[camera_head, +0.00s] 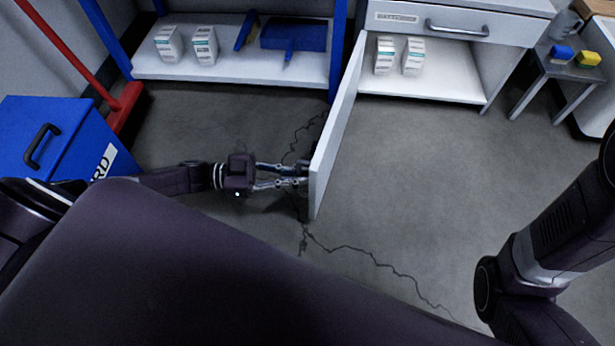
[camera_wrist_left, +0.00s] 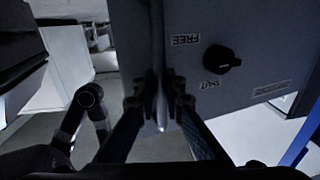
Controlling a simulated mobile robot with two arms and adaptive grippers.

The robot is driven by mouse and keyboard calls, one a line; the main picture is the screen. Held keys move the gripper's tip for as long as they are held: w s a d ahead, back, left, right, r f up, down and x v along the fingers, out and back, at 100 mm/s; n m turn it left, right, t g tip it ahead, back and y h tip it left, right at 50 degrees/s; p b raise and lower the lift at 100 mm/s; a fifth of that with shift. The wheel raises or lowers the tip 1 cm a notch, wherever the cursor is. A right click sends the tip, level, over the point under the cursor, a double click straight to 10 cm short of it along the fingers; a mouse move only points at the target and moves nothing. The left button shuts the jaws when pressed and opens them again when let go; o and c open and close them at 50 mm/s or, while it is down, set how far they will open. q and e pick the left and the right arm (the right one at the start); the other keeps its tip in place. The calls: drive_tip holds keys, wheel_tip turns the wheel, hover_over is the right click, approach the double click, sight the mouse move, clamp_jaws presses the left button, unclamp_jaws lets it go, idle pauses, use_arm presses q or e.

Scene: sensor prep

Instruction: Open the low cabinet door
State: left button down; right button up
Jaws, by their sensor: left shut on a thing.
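The low cabinet (camera_head: 485,75) stands at the top right in the head view, under a drawer. Its white door (camera_head: 337,125) is swung wide open, jutting out over the floor, and the inside shows. My left gripper (camera_head: 303,176) is at the door's outer face near its free edge. In the left wrist view its fingers are shut on a vertical bar handle (camera_wrist_left: 160,105) on the door. A black knob (camera_wrist_left: 221,58) marked FREE and SHUT sits to the right of the handle. My right arm shows at the right; its gripper is out of view.
Two white boxes (camera_head: 385,57) stand inside the cabinet. A blue-framed shelf (camera_head: 240,70) is to its left. A blue bin (camera_head: 60,145) and a red broom (camera_head: 122,108) are at far left. A small side table (camera_head: 565,67) is at right. Floor right of the door is clear.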

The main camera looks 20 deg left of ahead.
use_arm(q)
drive_tip(key=c, duration=2.3)
unclamp_jaws()
drive_tip(key=v, duration=1.2)
